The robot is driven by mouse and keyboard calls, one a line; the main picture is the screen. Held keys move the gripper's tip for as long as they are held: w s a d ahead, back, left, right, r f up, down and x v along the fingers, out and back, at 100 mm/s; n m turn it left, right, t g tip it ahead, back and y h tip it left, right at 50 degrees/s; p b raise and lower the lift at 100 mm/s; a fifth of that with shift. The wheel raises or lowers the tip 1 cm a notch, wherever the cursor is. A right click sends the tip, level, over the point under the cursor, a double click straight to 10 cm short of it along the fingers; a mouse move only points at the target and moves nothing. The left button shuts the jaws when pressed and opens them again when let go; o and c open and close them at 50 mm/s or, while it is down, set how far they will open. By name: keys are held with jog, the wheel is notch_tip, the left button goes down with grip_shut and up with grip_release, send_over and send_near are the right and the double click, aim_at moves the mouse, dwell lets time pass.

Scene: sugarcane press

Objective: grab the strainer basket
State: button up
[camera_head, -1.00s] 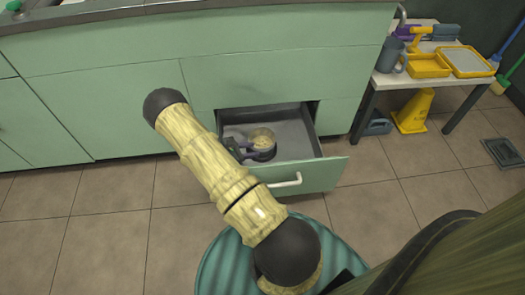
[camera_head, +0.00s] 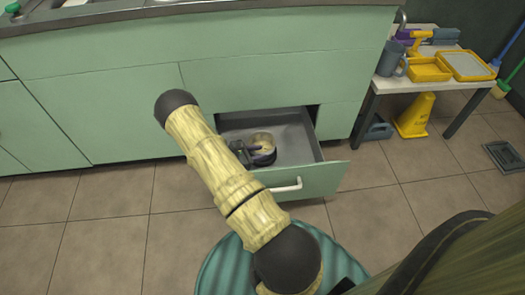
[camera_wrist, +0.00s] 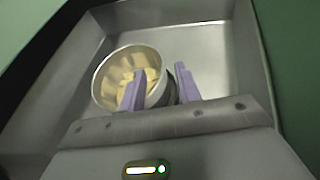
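The strainer basket is a round metal vessel with a pale interior (camera_head: 264,142). It lies in the open drawer and also shows in the wrist view (camera_wrist: 108,86), where it looks tilted. My gripper (camera_wrist: 160,70) has two purple fingers spread apart with a clear gap. The left finger overlaps the basket's opening and the right finger is outside its right wall, so the near right rim lies between them. I cannot tell whether either finger touches it. In the head view my gripper (camera_head: 243,151) is partly hidden by my arm at the basket's left side.
The grey drawer (camera_head: 292,135) is pulled out of the green cabinet (camera_head: 100,90), with a white handle (camera_head: 286,185) on its front. Its right part is empty. A side table (camera_head: 390,82) with yellow trays stands at the right, a yellow floor sign (camera_head: 414,115) below it.

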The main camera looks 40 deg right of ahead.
aim_at(271, 151)
jog(key=b+x, duration=0.1)
jog(key=x, duration=0.3)
jog(key=shift+a, duration=0.1)
jog(key=shift+c, duration=0.3)
grip_shut()
